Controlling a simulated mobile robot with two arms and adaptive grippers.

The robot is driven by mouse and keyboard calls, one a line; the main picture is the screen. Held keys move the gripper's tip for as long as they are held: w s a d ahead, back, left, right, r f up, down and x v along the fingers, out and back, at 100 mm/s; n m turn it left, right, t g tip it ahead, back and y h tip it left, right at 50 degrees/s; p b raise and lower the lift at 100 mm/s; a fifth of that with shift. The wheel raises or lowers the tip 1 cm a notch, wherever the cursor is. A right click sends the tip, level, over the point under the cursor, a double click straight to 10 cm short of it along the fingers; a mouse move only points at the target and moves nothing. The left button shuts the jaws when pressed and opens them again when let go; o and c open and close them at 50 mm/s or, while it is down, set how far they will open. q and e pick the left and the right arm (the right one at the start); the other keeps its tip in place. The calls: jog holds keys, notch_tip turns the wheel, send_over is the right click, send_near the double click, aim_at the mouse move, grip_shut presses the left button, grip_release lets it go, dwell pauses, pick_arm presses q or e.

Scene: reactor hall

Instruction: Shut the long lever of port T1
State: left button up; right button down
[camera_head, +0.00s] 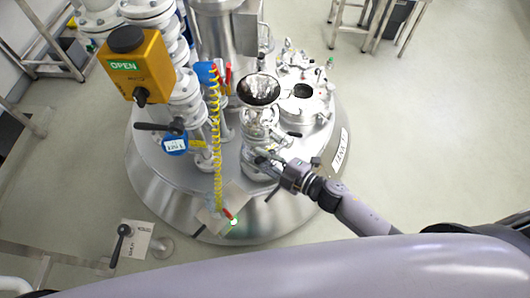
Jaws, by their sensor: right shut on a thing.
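Port T1 appears to be the steel fitting with a wide round glass funnel (258,90) on top and a valve body (256,135) below it, standing on the tank lid. My right gripper (266,159) reaches in from the lower right and is shut at the front of this valve. It seems to be shut on the long lever, which the fingers largely hide, so its exact angle cannot be told. A short black bar (272,193) shows just below the gripper. My left gripper is not in view.
A yellow box marked OPEN (138,65) stands on the pipework at left. A coiled yellow hose (216,130) hangs left of the valve. A black-handled post (122,240) stands lower left.

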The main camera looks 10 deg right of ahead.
notch_tip(320, 180, down, 7)
jog(key=s+a+n+h+b, duration=0.1)
jog(key=n+b, duration=0.3)
jog(key=b, duration=0.2)
jog(key=shift+s+a+f+n+t+h+b, duration=0.15)
jog(key=shift+a+n+t+h+b, duration=0.15)
jog(key=shift+n+t+b, duration=0.1)
jog(key=shift+d+f, duration=0.1)
jog(key=shift+f, duration=0.05)
dwell(0.4)
jog(key=c, duration=1.6)
grip_release()
jog(key=shift+c, duration=0.2)
jog(key=shift+o, duration=0.6)
jog(key=v, duration=1.2)
